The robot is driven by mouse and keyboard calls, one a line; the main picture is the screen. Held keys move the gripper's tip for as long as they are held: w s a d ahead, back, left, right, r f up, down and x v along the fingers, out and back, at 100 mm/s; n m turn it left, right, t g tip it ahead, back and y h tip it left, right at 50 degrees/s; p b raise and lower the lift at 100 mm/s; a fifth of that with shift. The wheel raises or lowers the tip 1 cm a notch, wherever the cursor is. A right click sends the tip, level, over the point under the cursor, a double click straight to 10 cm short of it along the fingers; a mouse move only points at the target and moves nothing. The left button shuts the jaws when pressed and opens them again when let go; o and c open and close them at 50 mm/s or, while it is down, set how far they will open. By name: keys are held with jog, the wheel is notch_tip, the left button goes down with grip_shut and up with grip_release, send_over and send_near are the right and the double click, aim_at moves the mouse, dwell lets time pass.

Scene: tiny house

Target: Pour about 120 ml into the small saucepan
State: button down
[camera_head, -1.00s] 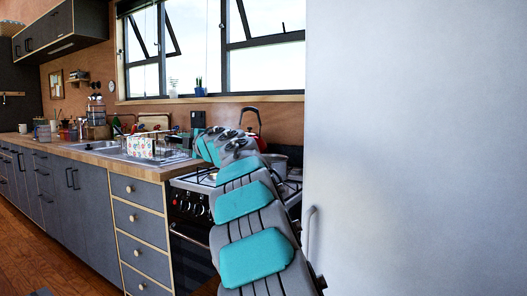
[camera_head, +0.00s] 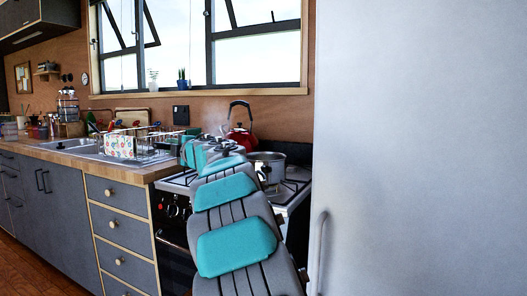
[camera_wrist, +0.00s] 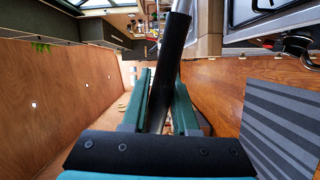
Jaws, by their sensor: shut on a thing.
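The small saucepan (camera_head: 268,166), silver with an open top, stands on the stove (camera_head: 297,187) just right of my arm in the head view. My gripper (camera_wrist: 163,78) shows in the wrist view with its teal fingers closed on a long black handle (camera_wrist: 178,40). A thin silver part runs beside the handle. What the handle belongs to cannot be told. The far end of my arm is left of the saucepan, near the counter's end.
A red kettle (camera_head: 239,138) with a black handle stands behind the saucepan. A dish rack (camera_head: 150,145) stands on the counter by the sink (camera_head: 72,145). A large pale panel (camera_head: 420,150) with a handle blocks the right side. Windows are above.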

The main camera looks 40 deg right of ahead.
jog(key=shift+s+d+r+t, duration=0.15)
jog(key=shift+s+r+t, duration=0.1)
jog(key=shift+r, duration=0.35)
jog(key=shift+s+d+r+t, duration=0.15)
jog(key=shift+s+r, duration=0.1)
jog(key=shift+r, duration=0.35)
jog(key=s+d+r+m+t+h, duration=0.1)
jog(key=s+d+r+m+t, duration=0.1)
jog(key=s+d+r+m, duration=0.1)
jog(key=s+d+r+m+t+h+b, duration=0.1)
jog(key=s+d+r+m+t+h, duration=0.1)
jog(key=r, duration=0.6)
jog(key=shift+s+d+m+t, duration=0.7)
jog(key=shift+s+d+t, duration=0.1)
jog(key=shift+s, duration=0.55)
jog(key=shift+s+d, duration=0.1)
jog(key=shift+d, duration=0.15)
jog(key=shift+s+d, duration=0.1)
jog(key=shift+s+d+r+m+h+b, duration=0.15)
jog(key=shift+s+d+m+h+b, duration=0.2)
jog(key=shift+s+d+b, duration=0.25)
